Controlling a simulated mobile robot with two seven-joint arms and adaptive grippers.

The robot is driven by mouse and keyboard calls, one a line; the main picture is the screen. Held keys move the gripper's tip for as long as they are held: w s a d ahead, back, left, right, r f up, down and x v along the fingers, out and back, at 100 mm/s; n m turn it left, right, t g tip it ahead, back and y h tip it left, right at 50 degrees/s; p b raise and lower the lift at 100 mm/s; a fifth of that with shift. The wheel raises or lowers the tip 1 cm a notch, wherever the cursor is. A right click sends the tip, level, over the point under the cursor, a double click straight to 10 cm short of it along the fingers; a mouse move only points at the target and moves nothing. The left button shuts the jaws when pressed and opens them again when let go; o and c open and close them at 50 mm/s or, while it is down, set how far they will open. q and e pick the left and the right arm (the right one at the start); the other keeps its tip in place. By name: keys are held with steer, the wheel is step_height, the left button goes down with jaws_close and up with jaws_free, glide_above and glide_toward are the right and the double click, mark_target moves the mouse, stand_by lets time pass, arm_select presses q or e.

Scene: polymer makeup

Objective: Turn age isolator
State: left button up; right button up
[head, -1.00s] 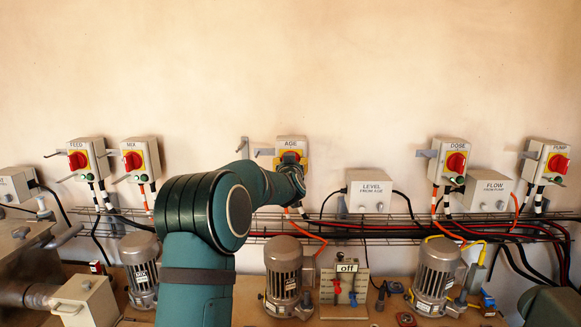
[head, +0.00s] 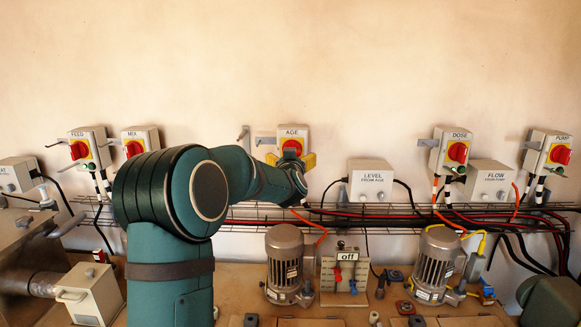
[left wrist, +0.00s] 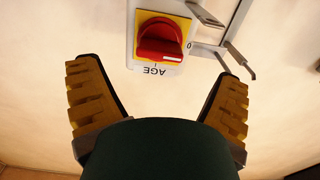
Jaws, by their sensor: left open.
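The AGE isolator (head: 294,131) is a pale wall box with a red rotary knob (head: 291,147) on a yellow plate. In the left wrist view its red knob (left wrist: 160,38) appears upside down, with a white mark at its lower right beside the "0". My left gripper (head: 290,160) is in front of the isolator, its yellow-padded fingers spread to either side of the knob. In the left wrist view the left gripper (left wrist: 160,64) is open and empty, and the knob lies beyond the fingertips, apparently untouched. My right gripper is not in view.
FEED (head: 88,147), MIX (head: 140,140), DOSE (head: 452,150) and PUMP (head: 548,153) isolators line the wall. The LEVEL box (head: 370,180) is right of AGE. A metal bar (left wrist: 238,60) juts beside the AGE box. Motors (head: 285,262) and a cable tray (head: 400,212) are below.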

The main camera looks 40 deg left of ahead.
arm_select(q)
steer(key=v, duration=0.6)
steer(key=shift+s+d, duration=0.15)
stand_by(0.4)
